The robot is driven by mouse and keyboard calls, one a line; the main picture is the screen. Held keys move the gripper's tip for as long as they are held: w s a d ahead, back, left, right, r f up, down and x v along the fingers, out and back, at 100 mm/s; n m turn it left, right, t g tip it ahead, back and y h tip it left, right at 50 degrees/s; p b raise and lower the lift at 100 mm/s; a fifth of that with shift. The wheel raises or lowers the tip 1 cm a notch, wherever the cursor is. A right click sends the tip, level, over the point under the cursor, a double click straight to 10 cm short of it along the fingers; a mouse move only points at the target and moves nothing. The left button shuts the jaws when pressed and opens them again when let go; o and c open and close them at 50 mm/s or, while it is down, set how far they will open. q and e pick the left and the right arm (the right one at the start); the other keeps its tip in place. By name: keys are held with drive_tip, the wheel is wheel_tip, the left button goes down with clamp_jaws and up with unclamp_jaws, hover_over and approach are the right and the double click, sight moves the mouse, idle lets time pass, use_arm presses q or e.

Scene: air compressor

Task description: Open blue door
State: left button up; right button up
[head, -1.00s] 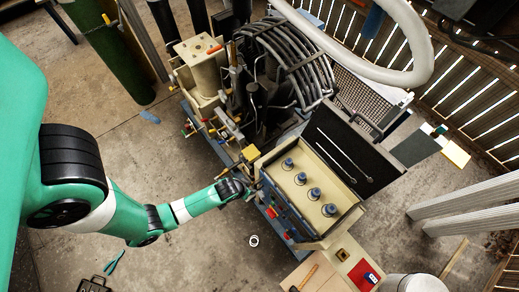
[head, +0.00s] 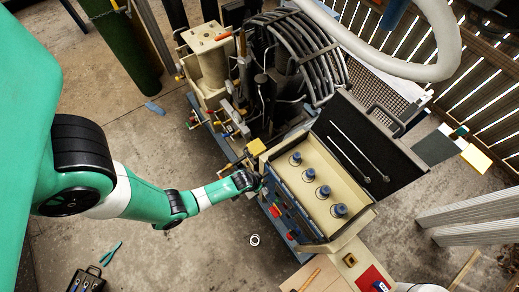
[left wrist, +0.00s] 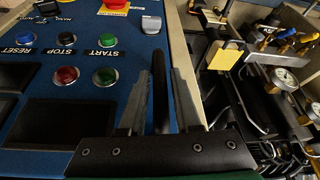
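The blue door (head: 285,205) is the front panel of the beige control box, carrying buttons and dark displays; it looks shut in the head view. In the left wrist view the blue panel (left wrist: 125,65) fills the left side, with START, STOP and RESET labels upside down. My left gripper (head: 256,184) is at the panel's left edge in the head view. In the left wrist view my left gripper (left wrist: 162,75) has a black upright handle (left wrist: 160,85) between its two fingers, near the panel edge. Whether the fingers press on it is unclear. My right gripper is out of view.
The box's top lid (head: 355,145) stands open behind several round knobs. Compressor pipes and gauges (left wrist: 285,78) lie beside the panel edge. A yellow block (head: 256,147) is near the box corner.

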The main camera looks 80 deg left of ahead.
use_arm(q)
clamp_jaws()
idle(1.1)
